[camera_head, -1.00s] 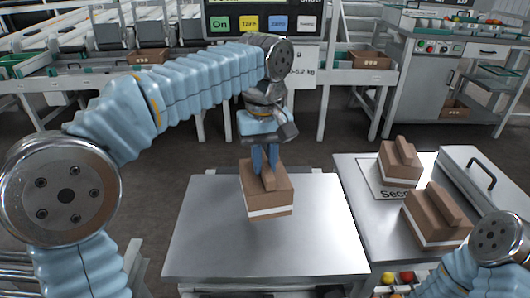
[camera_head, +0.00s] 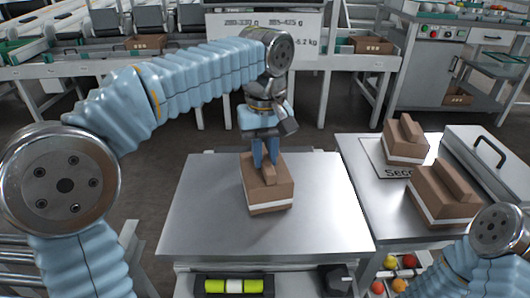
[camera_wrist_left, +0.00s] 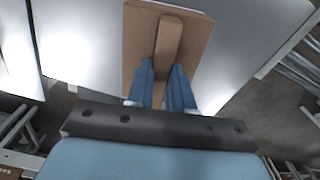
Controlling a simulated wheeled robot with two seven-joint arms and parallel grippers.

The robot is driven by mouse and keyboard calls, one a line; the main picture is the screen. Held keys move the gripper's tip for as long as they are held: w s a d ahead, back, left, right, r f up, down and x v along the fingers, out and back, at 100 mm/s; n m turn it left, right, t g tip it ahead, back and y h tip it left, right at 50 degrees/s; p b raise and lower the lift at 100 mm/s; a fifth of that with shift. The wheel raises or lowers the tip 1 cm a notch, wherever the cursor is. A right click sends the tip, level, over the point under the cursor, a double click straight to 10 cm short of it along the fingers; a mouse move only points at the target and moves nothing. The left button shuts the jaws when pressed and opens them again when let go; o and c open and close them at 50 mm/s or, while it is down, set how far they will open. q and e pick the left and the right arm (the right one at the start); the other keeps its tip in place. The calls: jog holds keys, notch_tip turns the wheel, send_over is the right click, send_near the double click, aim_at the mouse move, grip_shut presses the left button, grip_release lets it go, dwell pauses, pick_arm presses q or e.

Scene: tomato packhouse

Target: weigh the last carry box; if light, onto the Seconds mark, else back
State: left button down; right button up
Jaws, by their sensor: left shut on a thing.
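A brown carry box (camera_head: 267,196) with a white band and a raised handle is at the middle of the scale's steel plate (camera_head: 205,215). My left gripper (camera_head: 265,163) is shut on its handle from above; the wrist view also shows the fingers on the handle of the box (camera_wrist_left: 140,45). The box is upright; I cannot tell whether its underside touches the plate. The Seconds mark (camera_head: 396,172) on the right table is partly covered by another carry box (camera_head: 405,148). My right gripper is out of view.
A further carry box (camera_head: 442,203) stands on the right table, close to a grey lid with a black handle (camera_head: 489,150). Tomatoes (camera_head: 390,262) lie at lower right. The plate around the held box is clear.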

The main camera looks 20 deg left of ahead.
pick_arm(q)
jog(key=shift+f, duration=0.25)
dwell(0.4)
jog(key=c, duration=0.9)
grip_release()
jog(key=c, duration=0.3)
jog(key=shift+c, duration=0.2)
notch_tip(320, 180, up, 5)
jog(key=p, duration=0.5)
jog(key=shift+r+p, duration=0.3)
jog(key=shift+r, duration=0.7)
